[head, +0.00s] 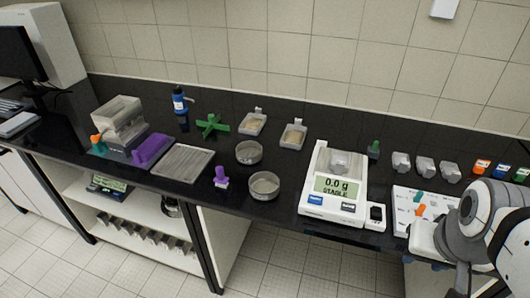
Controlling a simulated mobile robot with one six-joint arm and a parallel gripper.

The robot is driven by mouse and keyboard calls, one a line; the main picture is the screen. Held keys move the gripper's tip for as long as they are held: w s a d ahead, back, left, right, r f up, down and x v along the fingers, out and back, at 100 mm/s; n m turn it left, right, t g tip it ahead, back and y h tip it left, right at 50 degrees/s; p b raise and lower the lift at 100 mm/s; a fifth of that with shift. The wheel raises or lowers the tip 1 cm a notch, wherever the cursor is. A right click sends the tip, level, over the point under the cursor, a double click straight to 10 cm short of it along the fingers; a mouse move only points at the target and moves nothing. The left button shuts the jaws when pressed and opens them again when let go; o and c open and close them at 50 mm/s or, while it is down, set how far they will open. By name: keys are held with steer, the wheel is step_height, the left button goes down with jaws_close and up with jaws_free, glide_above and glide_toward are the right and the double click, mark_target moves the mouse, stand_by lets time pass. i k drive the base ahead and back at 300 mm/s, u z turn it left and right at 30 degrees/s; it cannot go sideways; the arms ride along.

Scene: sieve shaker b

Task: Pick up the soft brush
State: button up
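A small purple upright piece (221,177) with a pale lower part stands on the black bench, left of the round sieves; it looks like a brush. A small green upright piece (374,150) stands behind and right of the balance and could also be a brush. I cannot tell from this view which is the soft one. My arm comes in at the lower right, and its end is over the bench's front edge by the white sheet. My gripper's fingers cannot be made out clearly, and nothing is seen held.
A balance (334,205) reading 0.0 g stands mid-bench. Two round sieves (264,186), a flat tray (183,163), a purple holder (152,149) and a green cross (212,126) are left of it. A white sheet (404,197), metal scoops and coloured-capped bottles are right.

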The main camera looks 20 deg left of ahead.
mark_target(220, 180)
steer(key=z, duration=2.45)
steer(key=k, duration=2.35)
steer(key=u, duration=2.45)
steer(key=i, duration=1.05)
